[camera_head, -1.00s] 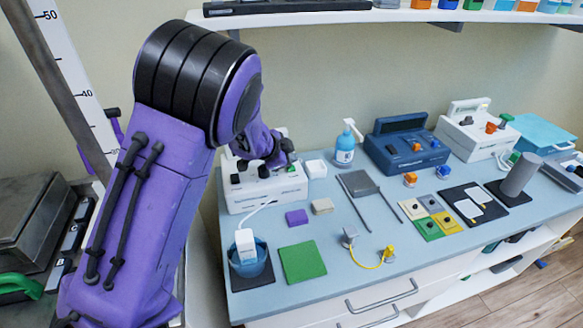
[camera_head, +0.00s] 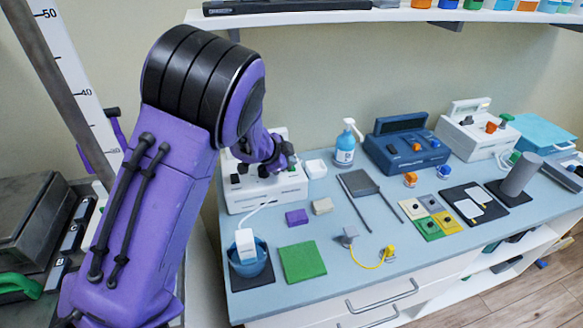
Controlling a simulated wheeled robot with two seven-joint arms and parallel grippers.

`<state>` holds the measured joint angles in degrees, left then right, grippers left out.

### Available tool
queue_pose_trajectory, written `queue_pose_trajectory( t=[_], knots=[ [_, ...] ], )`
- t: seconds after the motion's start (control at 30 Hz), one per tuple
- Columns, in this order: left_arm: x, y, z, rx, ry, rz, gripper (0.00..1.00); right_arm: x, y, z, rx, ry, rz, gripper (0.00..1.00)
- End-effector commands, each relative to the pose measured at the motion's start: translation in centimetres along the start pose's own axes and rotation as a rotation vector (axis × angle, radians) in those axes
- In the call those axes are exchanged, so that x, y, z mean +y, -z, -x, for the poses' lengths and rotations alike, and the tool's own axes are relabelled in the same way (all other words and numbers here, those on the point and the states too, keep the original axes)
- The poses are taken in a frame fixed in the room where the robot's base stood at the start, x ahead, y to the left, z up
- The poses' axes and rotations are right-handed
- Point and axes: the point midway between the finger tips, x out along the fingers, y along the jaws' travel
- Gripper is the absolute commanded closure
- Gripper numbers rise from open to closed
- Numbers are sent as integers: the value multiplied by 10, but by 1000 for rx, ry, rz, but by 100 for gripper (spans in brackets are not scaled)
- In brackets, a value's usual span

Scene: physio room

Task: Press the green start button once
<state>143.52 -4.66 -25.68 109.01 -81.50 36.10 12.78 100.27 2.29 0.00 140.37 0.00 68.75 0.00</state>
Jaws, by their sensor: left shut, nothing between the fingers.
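A white device (camera_head: 262,196) with dark knobs on top stands at the back left of the counter. My left arm comes in from the left, and its gripper (camera_head: 281,161) is shut and empty over the right part of this device. Its small fingers are dark and partly merge with the device's top, so I cannot tell whether they touch it. A small green spot shows right by the fingertips; I cannot tell clearly if it is the start button. The arm hides part of the device's left and back. My right gripper is out of view.
A blue device (camera_head: 402,165) and another white device (camera_head: 478,144) stand further right. A pump bottle (camera_head: 345,150), a blue bowl (camera_head: 250,268) and a green pad (camera_head: 302,263) are on the counter. A shelf (camera_head: 300,18) runs above.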

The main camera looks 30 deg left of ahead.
Motion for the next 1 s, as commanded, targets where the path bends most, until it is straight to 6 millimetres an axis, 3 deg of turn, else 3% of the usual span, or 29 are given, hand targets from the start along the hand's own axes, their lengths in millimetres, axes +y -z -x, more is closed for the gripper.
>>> queue_pose_trajectory(
  t=[0.8,1.0],
  knots=[
    [4,-4,-5,0,-1,0,100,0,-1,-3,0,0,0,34],
    [0,0,0,0,-1,1,100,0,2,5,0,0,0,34]
  ],
)
